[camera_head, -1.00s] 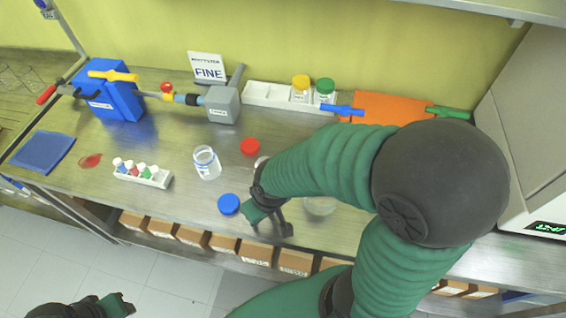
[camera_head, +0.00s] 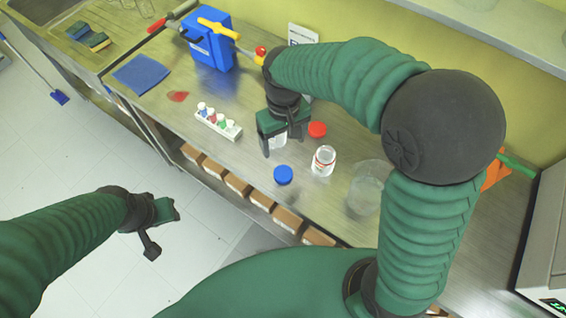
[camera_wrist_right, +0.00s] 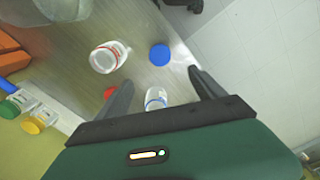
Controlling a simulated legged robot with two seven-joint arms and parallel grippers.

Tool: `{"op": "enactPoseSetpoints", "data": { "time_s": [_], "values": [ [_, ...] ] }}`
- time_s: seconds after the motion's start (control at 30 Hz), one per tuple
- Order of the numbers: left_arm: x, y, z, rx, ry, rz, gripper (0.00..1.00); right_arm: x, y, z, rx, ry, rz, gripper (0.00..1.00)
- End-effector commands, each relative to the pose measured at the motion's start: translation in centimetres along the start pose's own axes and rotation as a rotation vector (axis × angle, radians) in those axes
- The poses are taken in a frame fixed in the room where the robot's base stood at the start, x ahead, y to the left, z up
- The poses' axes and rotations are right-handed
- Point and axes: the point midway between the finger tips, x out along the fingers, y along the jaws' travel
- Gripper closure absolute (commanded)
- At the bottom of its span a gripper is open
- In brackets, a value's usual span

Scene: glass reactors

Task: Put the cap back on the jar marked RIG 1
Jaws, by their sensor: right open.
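Two open clear jars stand on the steel bench. The jar with red markings (camera_head: 323,162) is upright in the head view and also shows in the right wrist view (camera_wrist_right: 106,58). The jar with blue markings (camera_wrist_right: 156,98) is between my right gripper's fingers in the wrist view, mostly hidden in the head view. I cannot read which is RIG 1. A blue cap (camera_head: 283,175) and a red cap (camera_head: 317,129) lie on the bench. My right gripper (camera_head: 282,143) is open, pointing down. My left gripper (camera_head: 165,232) is open and empty, away from the bench.
A glass beaker (camera_head: 367,188) stands right of the jars. A rack of small bottles (camera_head: 218,124), a red spill (camera_head: 178,96), a blue mat (camera_head: 141,74) and a blue device (camera_head: 208,45) are to the left. A white tray with capped jars (camera_wrist_right: 22,105) shows in the wrist view.

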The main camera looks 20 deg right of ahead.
Motion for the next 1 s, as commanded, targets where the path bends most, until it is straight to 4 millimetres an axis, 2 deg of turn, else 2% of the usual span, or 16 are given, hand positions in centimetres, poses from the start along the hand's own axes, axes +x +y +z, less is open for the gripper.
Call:
{"op": "enactPoseSetpoints", "data": {
  "time_s": [0.03,0.37,0.47,0.8,0.9,1.0],
  "values": [
    [-0.3,0.0,-0.1,0.000,-0.001,0.000,0.64,-0.5,-0.2,-0.2,-0.005,-0.009,0.000,0.22],
    [0.0,0.0,0.1,0.000,-0.002,0.000,0.64,0.2,-0.2,-0.2,-0.005,-0.011,0.000,0.22],
    [-0.1,0.0,0.0,0.000,-0.002,0.000,0.64,1.7,-0.2,-0.1,-0.005,-0.014,0.000,0.22],
    [-0.3,0.0,0.0,0.000,-0.001,0.000,0.64,9.1,-0.2,0.0,-0.006,-0.013,0.000,0.22],
    [-0.4,0.0,-0.1,0.000,-0.001,0.000,0.64,10.6,-0.2,-0.1,-0.006,-0.011,0.000,0.22],
    [-0.4,0.0,-0.1,0.000,-0.001,0.000,0.64,11.3,-0.2,-0.1,-0.006,-0.008,0.001,0.22]
  ]
}}
